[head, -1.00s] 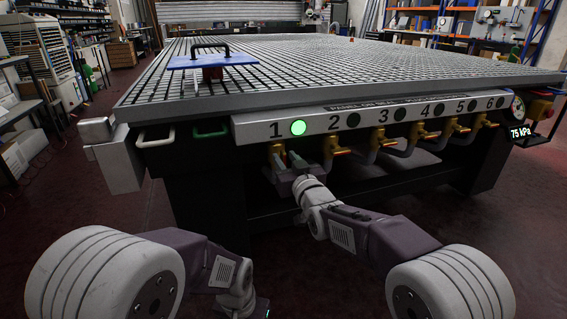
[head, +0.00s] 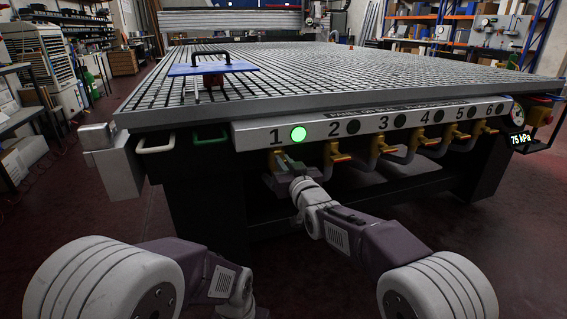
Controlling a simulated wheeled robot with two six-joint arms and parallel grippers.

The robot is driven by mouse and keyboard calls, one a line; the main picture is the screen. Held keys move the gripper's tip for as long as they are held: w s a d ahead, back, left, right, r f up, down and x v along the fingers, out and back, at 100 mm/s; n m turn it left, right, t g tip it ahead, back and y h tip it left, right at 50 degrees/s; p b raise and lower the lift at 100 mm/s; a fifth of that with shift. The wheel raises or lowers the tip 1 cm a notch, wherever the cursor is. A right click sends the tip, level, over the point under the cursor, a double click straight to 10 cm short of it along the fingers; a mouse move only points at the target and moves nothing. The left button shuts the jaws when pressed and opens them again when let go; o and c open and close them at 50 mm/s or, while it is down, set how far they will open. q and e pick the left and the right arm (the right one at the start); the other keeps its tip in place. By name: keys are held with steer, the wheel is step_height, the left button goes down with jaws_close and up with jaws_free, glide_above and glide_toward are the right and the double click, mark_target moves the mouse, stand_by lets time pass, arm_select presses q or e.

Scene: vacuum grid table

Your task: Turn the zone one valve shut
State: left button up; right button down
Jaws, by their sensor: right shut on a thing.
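The zone one valve (head: 277,157) is a yellow fitting under the white panel, below the number 1. A round green light (head: 298,134) is lit beside that number. My right gripper (head: 282,172) is at this valve, shut on its handle, which the fingers mostly hide. I cannot tell the handle's exact angle. My left arm is low at the left, and its gripper is out of the picture below.
More yellow valves (head: 337,155) stand in a row to the right, with unlit lamps above. A blue plate with a black handle (head: 212,68) is on the grid table (head: 350,92). White (head: 155,146) and green handles are left of the panel.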

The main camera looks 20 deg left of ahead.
steer(key=shift+w+d+f+m+p, duration=0.25)
steer(key=shift+m+p, duration=0.95)
steer(key=shift+m, duration=1.7)
steer(key=shift+w+d+f+m+p, duration=0.1)
steer(key=shift+d+f+m+p, duration=0.2)
steer(key=shift+m+p, duration=1.8)
steer(key=shift+w+d+f+m+p, duration=0.2)
steer(key=shift+f+m+p, duration=0.15)
steer(key=shift+m, duration=3.35)
steer(key=shift+f, duration=0.1)
steer(key=c, duration=1.5)
jaws_free()
